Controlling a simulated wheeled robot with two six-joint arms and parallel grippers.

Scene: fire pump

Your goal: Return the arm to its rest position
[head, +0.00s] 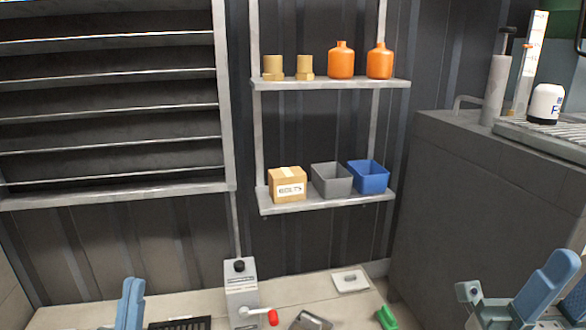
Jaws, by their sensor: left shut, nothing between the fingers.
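My left gripper (130,304) shows at the bottom left, with its blue fingers together and nothing between them. It is apart from the objects on the bench, and its lower part is cut off by the frame. Blue and grey parts of my right arm and gripper (545,290) show at the bottom right, in front of the grey cabinet. They are partly cut off, and I cannot tell whether that gripper is open or shut.
A grey box with a red-handled crank (241,290) stands on the bench (80,316). A white plate (350,281), a dark grille (180,323) and a green item (386,317) lie nearby. Shelves behind hold a bolts box (287,185), bins and orange bottles (341,62). A grey cabinet (470,200) stands right.

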